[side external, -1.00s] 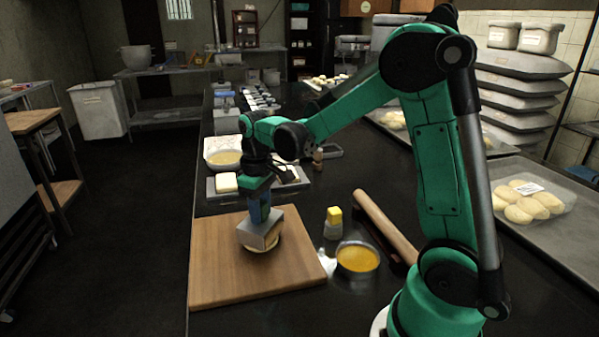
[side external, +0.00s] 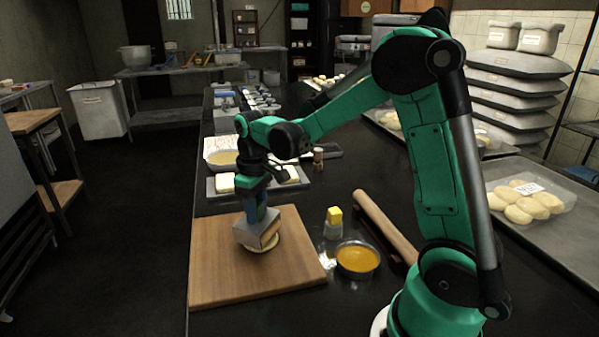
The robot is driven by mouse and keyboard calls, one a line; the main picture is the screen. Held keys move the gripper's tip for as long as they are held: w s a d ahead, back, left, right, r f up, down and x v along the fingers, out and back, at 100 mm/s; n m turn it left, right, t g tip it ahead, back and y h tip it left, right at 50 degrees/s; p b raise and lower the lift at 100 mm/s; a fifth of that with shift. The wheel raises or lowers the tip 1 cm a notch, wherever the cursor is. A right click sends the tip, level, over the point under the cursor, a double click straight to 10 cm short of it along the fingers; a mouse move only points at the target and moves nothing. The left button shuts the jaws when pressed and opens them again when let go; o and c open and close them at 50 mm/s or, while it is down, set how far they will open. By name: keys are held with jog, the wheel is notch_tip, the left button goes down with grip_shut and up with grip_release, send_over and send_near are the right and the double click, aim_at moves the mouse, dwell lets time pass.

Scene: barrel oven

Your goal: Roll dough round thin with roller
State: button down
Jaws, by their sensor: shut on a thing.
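A pale dough round (side external: 267,246) lies on the wooden board (side external: 221,284), partly hidden under a grey, box-like tool (side external: 250,235) with a tan face. My gripper (side external: 256,211) points down over the board and is shut on this tool, holding it tilted against or just above the dough. Whether it touches the dough I cannot tell. A wooden roller (side external: 385,224) lies on a dark rest on the counter, right of the board, apart from my gripper.
A bowl of yellow liquid (side external: 357,259) and a small container with a yellow block (side external: 334,217) stand right of the board. A tray with white blocks (side external: 224,184) lies behind it. Bagged dough balls (side external: 527,201) lie on a tray at right. The board's front is bare.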

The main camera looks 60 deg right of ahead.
jog(key=shift+w+a+f, duration=0.1)
jog(key=shift+w+f, duration=0.1)
jog(key=shift+w, duration=0.65)
jog(key=shift+s+r, duration=0.1)
jog(key=shift+s, duration=0.95)
jog(key=shift+s+d+r, duration=0.1)
jog(key=shift+s+d, duration=0.1)
jog(key=shift+s, duration=0.75)
jog(key=shift+w, duration=0.2)
jog(key=shift+w+a+f, duration=0.1)
jog(key=shift+w+f, duration=0.1)
jog(key=shift+w, duration=0.7)
jog(key=shift+w+a+r, duration=0.1)
jog(key=shift+w, duration=0.8)
